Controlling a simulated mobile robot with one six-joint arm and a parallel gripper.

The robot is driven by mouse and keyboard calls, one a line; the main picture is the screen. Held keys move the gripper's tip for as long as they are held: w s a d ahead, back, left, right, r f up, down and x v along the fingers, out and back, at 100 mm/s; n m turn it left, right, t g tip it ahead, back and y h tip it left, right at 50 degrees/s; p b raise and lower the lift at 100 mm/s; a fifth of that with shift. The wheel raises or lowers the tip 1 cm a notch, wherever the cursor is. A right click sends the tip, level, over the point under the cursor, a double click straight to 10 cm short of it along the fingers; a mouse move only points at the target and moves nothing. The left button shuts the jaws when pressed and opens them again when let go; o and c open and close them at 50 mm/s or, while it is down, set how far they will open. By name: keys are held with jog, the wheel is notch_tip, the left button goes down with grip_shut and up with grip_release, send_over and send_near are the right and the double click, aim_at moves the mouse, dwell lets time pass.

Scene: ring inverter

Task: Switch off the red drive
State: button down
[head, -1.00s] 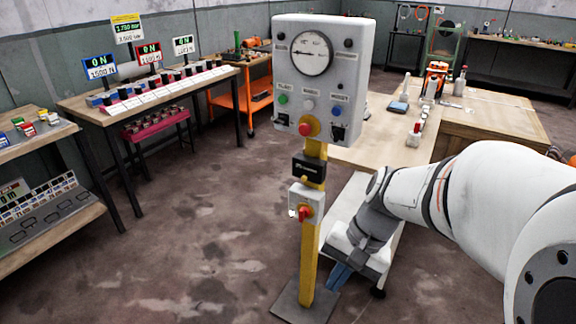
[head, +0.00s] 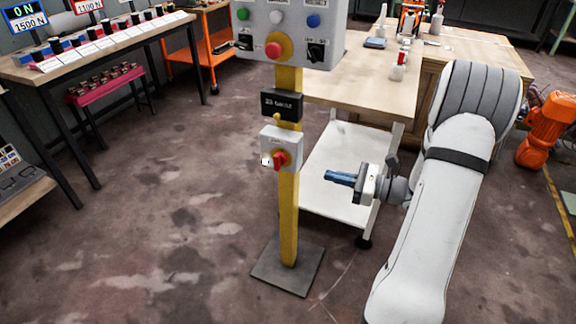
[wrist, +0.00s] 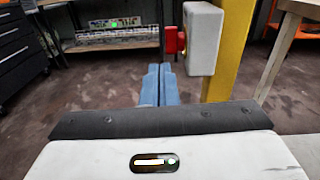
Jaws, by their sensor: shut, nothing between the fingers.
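A yellow post (head: 288,215) carries a small pale box (head: 270,140) with a red rotary knob (head: 281,158) on its front. In the wrist view the same box (wrist: 203,38) and red knob (wrist: 173,42) stand just right of and beyond my fingertips. My gripper (head: 330,177) points left, to the right of the post in the head view, with its blue fingers shut and empty; they also show in the wrist view (wrist: 159,68). The fingers are apart from the knob. A red-framed sign reading 1100 N (head: 87,5) is cut off at the top.
A larger panel (head: 295,18) with coloured buttons and a red stop button (head: 273,50) tops the post. A black label plate (head: 281,104) sits between the boxes. A white-shelved trolley (head: 335,165) stands behind my gripper. Floor left of the post is clear.

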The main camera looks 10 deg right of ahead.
aim_at(279, 160)
jog(key=shift+w+d+f+m+t, duration=0.4)
jog(key=shift+d, duration=0.2)
jog(key=shift+a, duration=0.1)
jog(key=b+x, duration=0.2)
jog(key=x, duration=1.1)
jog(key=shift+w+a, duration=0.25)
jog(key=shift+a, duration=0.1)
